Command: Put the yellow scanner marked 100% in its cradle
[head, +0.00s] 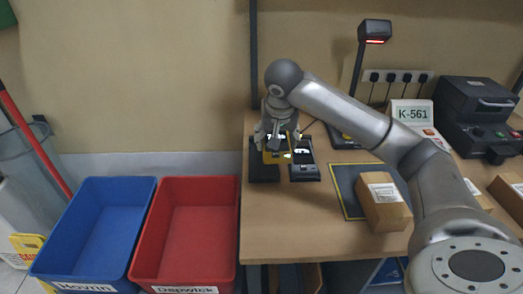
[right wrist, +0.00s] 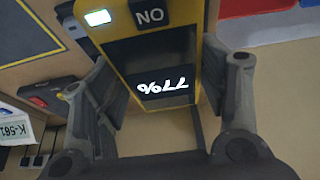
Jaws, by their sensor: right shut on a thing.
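My right gripper (head: 276,137) is shut on a yellow scanner (head: 271,157), above the left part of the table. In the right wrist view the scanner (right wrist: 134,58) lies between the two fingers (right wrist: 168,82). Its dark screen reads 77%, upside down in that view, not 100%. A dark block on it bears letters that look like NO, and a bright light shows at its corner. A black cradle (head: 264,174) stands below and left of the scanner. A second dark cradle-like unit (head: 306,173) with a pale marking stands right beside it. The gripper partly hides both. My left gripper is not in view.
Blue (head: 68,222) and red (head: 158,232) bins stand left of the table (head: 290,221). A cardboard box (head: 383,204) sits on a yellow-edged mat (head: 345,190). A lamp-like stand (head: 373,33), a K-561 sign (head: 412,114) and a black machine (head: 470,108) are at the back. The table's front left is clear.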

